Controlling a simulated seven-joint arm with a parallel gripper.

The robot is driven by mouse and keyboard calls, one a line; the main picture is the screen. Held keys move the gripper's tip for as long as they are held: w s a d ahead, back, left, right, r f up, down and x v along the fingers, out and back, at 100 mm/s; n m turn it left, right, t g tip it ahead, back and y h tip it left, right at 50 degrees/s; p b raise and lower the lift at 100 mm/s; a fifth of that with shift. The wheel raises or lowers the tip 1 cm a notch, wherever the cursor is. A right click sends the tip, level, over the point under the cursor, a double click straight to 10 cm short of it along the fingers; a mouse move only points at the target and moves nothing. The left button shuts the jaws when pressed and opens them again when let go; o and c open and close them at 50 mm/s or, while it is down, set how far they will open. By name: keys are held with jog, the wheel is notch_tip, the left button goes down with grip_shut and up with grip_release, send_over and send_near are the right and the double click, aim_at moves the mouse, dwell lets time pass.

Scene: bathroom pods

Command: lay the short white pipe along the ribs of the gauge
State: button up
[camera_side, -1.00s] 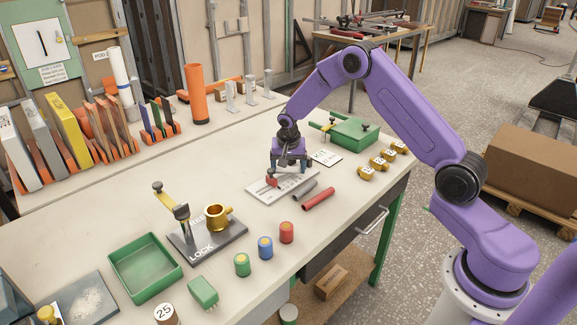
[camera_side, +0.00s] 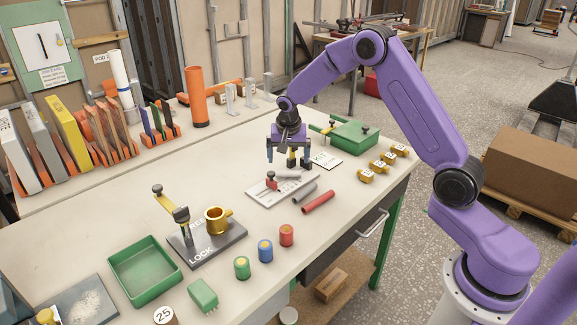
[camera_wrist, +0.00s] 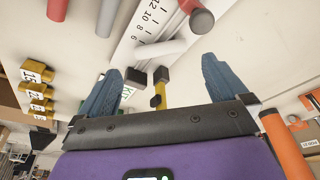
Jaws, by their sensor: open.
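The short white pipe (camera_side: 288,175) lies at the far right part of the gauge (camera_side: 262,197), a white plate with a number scale. In the wrist view, the pipe (camera_wrist: 162,51) lies beside the scale of the gauge (camera_wrist: 143,27) and looks somewhat slanted to it. My gripper (camera_side: 290,162) is open and empty above the pipe. Its blue fingers (camera_wrist: 160,88) show apart in the wrist view.
A grey pipe (camera_side: 305,192) and a red pipe (camera_side: 318,202) lie in front of the gauge. A green box (camera_side: 355,136) and a white card (camera_side: 326,161) are behind and right. Yellow numbered blocks (camera_side: 381,167) stand at the right edge.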

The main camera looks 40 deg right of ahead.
jog(key=v, duration=0.6)
jog(key=s+a+r+n+y, duration=0.1)
jog(key=s+a+r+n, duration=0.2)
jog(key=s+a+n, duration=0.55)
jog(key=s+a+r+n+y, duration=0.1)
jog(key=s+a+r+n, duration=0.3)
jog(key=s, duration=0.7)
jog(key=s+d+f+n+g, duration=0.1)
jog(key=s+n, duration=0.8)
jog(key=s, duration=1.2)
jog(key=shift+f+g+y, duration=0.3)
jog(key=shift+f+g, duration=0.2)
jog(key=shift+f, duration=0.15)
